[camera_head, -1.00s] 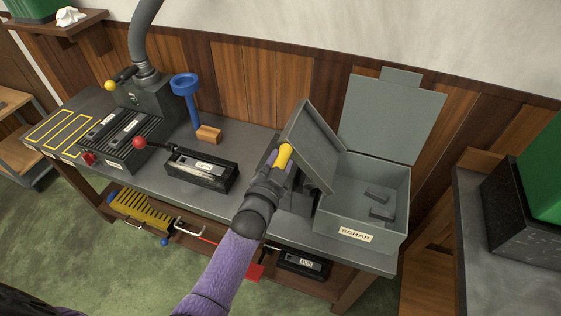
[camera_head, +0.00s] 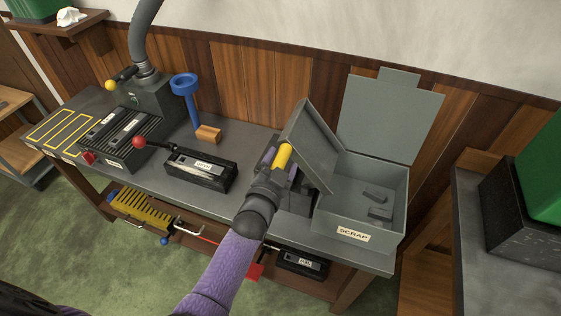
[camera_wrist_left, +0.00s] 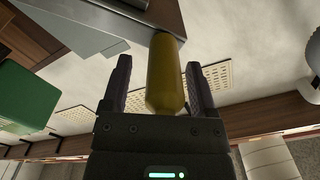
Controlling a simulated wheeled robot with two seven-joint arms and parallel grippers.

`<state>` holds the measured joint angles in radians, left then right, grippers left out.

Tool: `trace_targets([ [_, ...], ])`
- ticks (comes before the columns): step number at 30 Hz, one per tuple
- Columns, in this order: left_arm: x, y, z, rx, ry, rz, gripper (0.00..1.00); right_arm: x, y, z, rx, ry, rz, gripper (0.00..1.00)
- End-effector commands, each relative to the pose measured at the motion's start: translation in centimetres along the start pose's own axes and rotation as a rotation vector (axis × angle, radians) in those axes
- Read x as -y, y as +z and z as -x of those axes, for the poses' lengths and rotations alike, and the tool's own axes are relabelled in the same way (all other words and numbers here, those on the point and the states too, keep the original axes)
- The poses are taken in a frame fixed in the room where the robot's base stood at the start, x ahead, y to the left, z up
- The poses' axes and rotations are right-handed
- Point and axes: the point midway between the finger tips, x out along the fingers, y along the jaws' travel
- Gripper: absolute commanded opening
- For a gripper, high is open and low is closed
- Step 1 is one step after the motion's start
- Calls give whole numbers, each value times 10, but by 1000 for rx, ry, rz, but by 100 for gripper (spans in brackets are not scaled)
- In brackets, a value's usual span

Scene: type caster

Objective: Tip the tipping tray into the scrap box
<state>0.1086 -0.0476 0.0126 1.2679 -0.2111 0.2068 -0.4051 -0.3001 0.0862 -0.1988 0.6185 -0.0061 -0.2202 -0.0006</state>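The grey tipping tray (camera_head: 310,145) stands steeply tilted on the bench, leaning toward the scrap box (camera_head: 360,215) at its right. The box's lid stands up behind it, and two dark grey pieces (camera_head: 379,213) lie inside. My left gripper (camera_head: 277,158) is at the tray's yellow handle (camera_head: 283,156). In the left wrist view, the fingers stand on either side of the yellow handle (camera_wrist_left: 166,75), with a clear gap on the left side, so the gripper looks open around it. The tray's inner face is partly hidden. My right gripper is not in view.
A black bin (camera_head: 200,170) and a red-knobbed lever (camera_head: 139,142) are left of my arm. A blue funnel stand (camera_head: 187,95) stands behind. A side table with a green container (camera_head: 540,180) is at the right.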

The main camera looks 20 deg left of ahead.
Motion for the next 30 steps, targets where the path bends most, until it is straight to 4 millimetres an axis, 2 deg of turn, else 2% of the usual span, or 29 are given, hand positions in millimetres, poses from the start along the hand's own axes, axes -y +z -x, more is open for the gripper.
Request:
trace_targets([
  [5,1,0,1,0,-1,-1,75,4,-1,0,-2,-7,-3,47],
  [8,1,0,11,1,0,-1,75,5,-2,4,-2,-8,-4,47],
  [15,0,0,63,2,1,0,75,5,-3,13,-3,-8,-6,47],
  [21,0,0,95,1,1,0,75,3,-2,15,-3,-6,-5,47],
  [30,0,0,99,-1,0,0,75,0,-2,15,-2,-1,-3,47],
])
